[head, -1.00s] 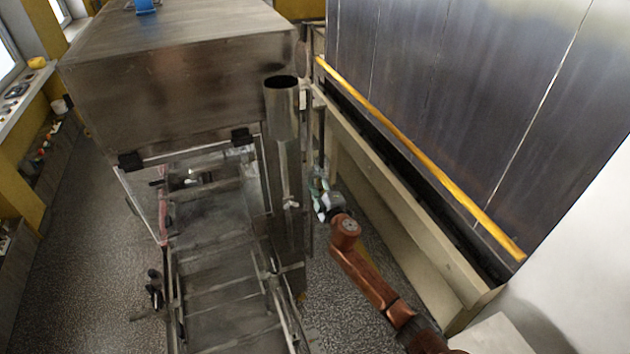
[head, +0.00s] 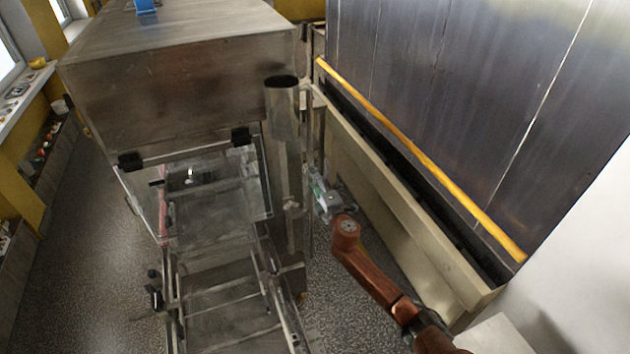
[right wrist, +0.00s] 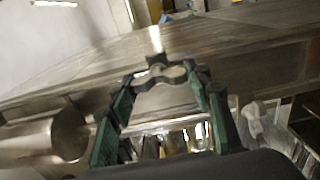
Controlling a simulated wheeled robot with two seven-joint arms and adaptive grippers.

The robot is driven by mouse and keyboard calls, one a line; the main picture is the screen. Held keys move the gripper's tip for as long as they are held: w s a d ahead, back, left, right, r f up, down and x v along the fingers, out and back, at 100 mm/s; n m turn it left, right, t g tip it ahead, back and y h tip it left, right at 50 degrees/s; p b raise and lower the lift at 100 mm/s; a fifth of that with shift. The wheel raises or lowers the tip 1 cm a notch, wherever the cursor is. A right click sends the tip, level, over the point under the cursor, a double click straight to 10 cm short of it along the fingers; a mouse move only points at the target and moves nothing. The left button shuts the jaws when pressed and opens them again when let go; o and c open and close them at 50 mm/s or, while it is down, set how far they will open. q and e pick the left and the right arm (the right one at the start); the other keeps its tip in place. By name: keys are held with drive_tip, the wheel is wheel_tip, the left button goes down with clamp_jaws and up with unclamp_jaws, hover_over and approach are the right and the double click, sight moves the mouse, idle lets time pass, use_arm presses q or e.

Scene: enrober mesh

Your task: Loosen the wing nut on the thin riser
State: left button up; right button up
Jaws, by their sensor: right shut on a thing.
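My right gripper (head: 317,189) reaches in from the right in the head view, beside the thin riser (head: 311,145). In the head view the gripper hides this nut. My left gripper is not in view.
A steel hood (head: 180,80) and an open pipe (head: 283,112) stand left of the gripper. A mesh conveyor (head: 225,300) runs below. A beige rail (head: 400,220) and dark wall panels (head: 450,100) close off the right. Floor shows between conveyor and rail.

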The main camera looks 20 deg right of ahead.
drive_tip(key=o, duration=1.2)
drive_tip(key=s, duration=1.2)
drive_tip(key=shift+a, duration=0.35)
drive_tip(key=w, duration=1.2)
drive_tip(key=shift+d, duration=0.35)
